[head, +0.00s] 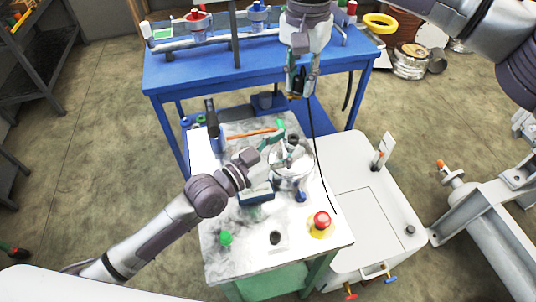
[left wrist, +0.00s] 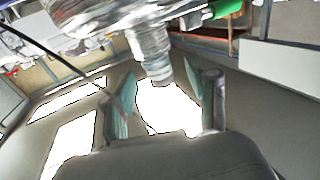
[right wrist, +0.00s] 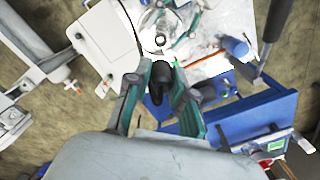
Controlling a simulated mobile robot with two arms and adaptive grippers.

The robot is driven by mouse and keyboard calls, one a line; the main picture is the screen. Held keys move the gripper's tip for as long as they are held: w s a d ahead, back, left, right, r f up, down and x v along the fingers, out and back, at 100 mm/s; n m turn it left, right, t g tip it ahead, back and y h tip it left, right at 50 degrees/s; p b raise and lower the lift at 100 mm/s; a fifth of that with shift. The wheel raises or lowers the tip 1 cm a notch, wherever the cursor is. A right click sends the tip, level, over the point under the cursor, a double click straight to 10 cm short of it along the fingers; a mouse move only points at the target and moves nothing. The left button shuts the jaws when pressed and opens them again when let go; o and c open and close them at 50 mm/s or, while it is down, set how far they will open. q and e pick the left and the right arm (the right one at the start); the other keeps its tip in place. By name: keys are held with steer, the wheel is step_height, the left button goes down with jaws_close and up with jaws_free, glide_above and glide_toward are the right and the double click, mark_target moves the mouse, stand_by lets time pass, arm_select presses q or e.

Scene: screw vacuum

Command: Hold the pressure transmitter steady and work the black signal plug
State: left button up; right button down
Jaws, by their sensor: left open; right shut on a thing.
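The pressure transmitter (head: 292,172) is a silver, rounded body standing on the small marble-topped table. In the left wrist view its metal body (left wrist: 151,50) reaches down between the fingers. My left gripper (head: 281,146) is at the transmitter with its fingers apart, one on each side of the metal; I cannot tell whether they touch it. My right gripper (head: 298,86) is raised behind and above the table, shut on the black signal plug (right wrist: 160,82). A thin black cable (head: 317,150) hangs from there to the tabletop. The plug is apart from the transmitter.
A red button on yellow (head: 320,220), a green knob (head: 226,238) and a black knob (head: 275,238) stand on the front tabletop. A white cabinet (head: 365,212) adjoins on the right. A blue bench (head: 190,75) with pipes and valves stands behind.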

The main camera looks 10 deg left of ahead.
mark_target(298, 98)
arm_select(q)
steer(key=shift+x, duration=1.1)
jaws_close()
arm_select(e)
steer(key=shift+f, duration=2.25)
